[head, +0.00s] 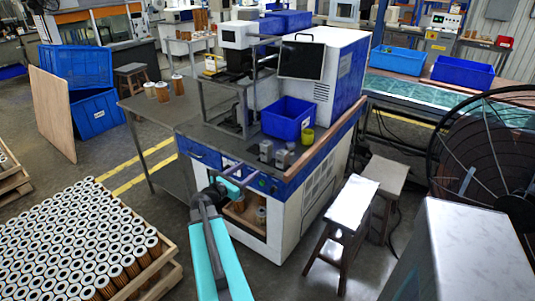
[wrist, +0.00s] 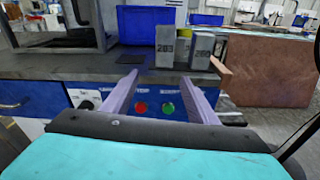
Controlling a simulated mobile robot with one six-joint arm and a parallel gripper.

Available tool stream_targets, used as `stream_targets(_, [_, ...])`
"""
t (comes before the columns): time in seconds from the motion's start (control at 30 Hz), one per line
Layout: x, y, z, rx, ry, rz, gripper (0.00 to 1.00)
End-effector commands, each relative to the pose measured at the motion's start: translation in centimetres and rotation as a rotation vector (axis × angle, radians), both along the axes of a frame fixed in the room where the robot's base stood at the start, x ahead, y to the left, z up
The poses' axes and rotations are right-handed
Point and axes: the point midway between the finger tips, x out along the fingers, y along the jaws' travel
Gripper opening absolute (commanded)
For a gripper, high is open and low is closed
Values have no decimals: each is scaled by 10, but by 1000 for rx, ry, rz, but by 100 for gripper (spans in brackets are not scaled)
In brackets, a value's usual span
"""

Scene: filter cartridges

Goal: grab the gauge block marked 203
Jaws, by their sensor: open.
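Two grey gauge blocks stand upright close together on the front edge of a machine bench. In the wrist view, the left block (wrist: 165,47) appears marked 203. The right block (wrist: 201,51) has a number too blurred to read surely. In the head view they appear as two small blocks, the left one (head: 266,151) and the right one (head: 282,158). My gripper (wrist: 159,78) is open and empty, its two purple fingers pointing at the bench front. In the head view my gripper (head: 246,177) is before the bench.
The bench's blue front panel has red (wrist: 141,107) and green buttons. A stool (head: 352,203) stands right of the bench; a pallet of cartridges (head: 165,265) lies at left.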

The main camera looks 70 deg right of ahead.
Motion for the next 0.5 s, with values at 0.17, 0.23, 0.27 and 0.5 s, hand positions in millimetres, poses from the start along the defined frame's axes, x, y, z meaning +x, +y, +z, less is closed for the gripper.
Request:
stream_targets(0.17, [-17, -23, 30, -54, 105, -3, 53])
stream_targets(0.23, [-20, -26, 35, -62, 123, -3, 53])
stream_targets(0.27, [-20, -26, 36, -64, 126, -3, 53])
stream_targets(0.5, [-20, -26, 36, -64, 127, -2, 53])
